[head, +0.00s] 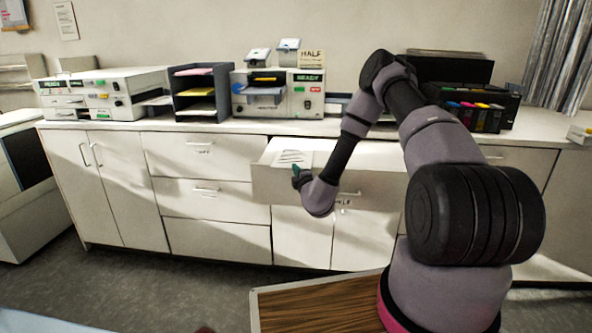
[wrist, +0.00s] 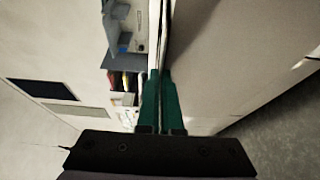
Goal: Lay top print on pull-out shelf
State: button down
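A white print (head: 291,157) with dark lines shows over the pulled-out shelf (head: 272,185) in the middle of the white counter. My gripper (head: 297,175), with teal fingers, is at the print's near edge, just in front of the shelf's front. In the wrist view, my gripper (wrist: 161,75) has its fingers nearly together, with a thin line between them that fits a sheet seen edge-on. I cannot tell whether the print touches the shelf's surface.
On the counter stand a dark letter tray (head: 201,115) with colored sheets, a white machine (head: 303,97) labelled READY, another white machine (head: 100,93) at left and a black printer (head: 470,105) at right. A wooden-topped surface (head: 320,305) lies in the foreground.

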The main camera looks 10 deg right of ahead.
jog(key=c, duration=1)
grip_release()
